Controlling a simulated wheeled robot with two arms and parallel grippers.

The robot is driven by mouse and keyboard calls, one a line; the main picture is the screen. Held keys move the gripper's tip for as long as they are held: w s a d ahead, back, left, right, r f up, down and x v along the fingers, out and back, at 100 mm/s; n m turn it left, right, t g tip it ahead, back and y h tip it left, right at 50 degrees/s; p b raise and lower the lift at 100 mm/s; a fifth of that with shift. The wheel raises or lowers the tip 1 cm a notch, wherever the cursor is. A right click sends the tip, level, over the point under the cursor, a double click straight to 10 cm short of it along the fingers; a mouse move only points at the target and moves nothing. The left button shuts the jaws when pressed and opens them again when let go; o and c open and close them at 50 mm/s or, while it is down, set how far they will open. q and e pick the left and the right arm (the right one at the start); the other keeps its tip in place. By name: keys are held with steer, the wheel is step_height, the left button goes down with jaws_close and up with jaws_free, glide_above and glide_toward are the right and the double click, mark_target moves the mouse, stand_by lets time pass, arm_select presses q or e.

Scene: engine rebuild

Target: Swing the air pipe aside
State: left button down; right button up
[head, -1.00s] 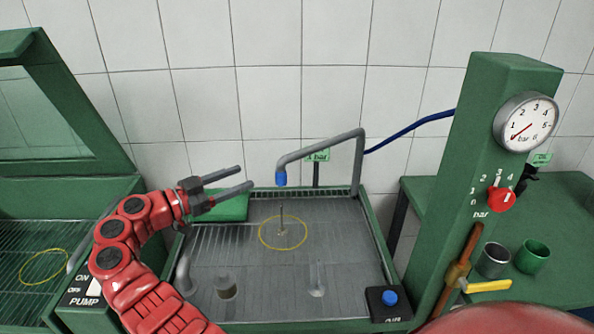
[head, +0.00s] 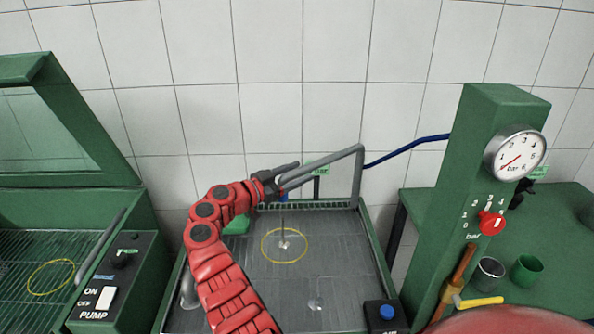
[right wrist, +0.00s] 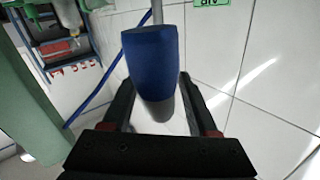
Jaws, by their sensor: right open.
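The air pipe (head: 359,180) is a grey bent tube that rises at the back right of the wash tray and reaches left over it. Its blue end (head: 284,197) is partly hidden by my right gripper (head: 297,172) in the head view. In the right wrist view the blue end (right wrist: 152,60) sits between the two dark fingers, with gaps visible beside it. My right gripper is open around the pipe's end; I cannot tell whether a finger touches it. My left gripper is not in view.
The grey tray (head: 340,270) has a yellow ring (head: 284,246) around a thin upright pin. A green post with a gauge (head: 515,155) and red knob (head: 491,223) stands right. A blue hose (head: 410,148) runs from pipe to post. A pump cabinet (head: 120,290) is left.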

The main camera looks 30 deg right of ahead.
jaws_close()
stand_by(0.3)
steer(key=shift+r, duration=0.1)
stand_by(1.1)
